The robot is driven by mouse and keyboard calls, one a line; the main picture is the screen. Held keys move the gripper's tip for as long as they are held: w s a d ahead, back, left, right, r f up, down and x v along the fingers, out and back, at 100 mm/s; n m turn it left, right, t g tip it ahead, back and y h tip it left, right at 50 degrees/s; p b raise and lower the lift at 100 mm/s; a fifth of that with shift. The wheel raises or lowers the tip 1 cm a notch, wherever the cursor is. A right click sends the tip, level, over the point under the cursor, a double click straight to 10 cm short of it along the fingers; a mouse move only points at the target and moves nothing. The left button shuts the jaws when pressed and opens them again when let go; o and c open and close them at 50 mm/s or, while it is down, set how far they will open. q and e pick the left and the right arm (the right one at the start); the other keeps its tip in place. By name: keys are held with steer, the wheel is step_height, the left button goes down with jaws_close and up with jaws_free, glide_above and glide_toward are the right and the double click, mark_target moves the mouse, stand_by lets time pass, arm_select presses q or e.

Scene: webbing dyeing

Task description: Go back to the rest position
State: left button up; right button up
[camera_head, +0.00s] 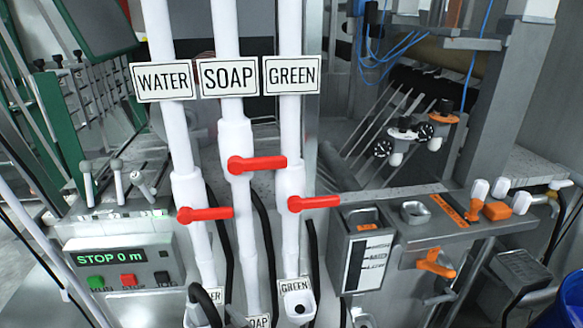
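Neither of my grippers shows in the head view. Three white upright pipes stand in front, with the signs WATER (164,81), SOAP (229,76) and GREEN (291,74). Each pipe has a red lever pointing right, close to level: the water lever (207,213), the soap lever (260,163) and the green lever (316,202). Nothing touches the levers. The lower pipe ends are partly cut off by the bottom edge of the picture.
A control box (125,265) at the lower left reads "STOP 0 m" on its green display. A grey machine panel (440,215) with white and orange knobs and an orange handle (435,263) stands at the right. A blue container (566,308) shows at the lower right corner.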

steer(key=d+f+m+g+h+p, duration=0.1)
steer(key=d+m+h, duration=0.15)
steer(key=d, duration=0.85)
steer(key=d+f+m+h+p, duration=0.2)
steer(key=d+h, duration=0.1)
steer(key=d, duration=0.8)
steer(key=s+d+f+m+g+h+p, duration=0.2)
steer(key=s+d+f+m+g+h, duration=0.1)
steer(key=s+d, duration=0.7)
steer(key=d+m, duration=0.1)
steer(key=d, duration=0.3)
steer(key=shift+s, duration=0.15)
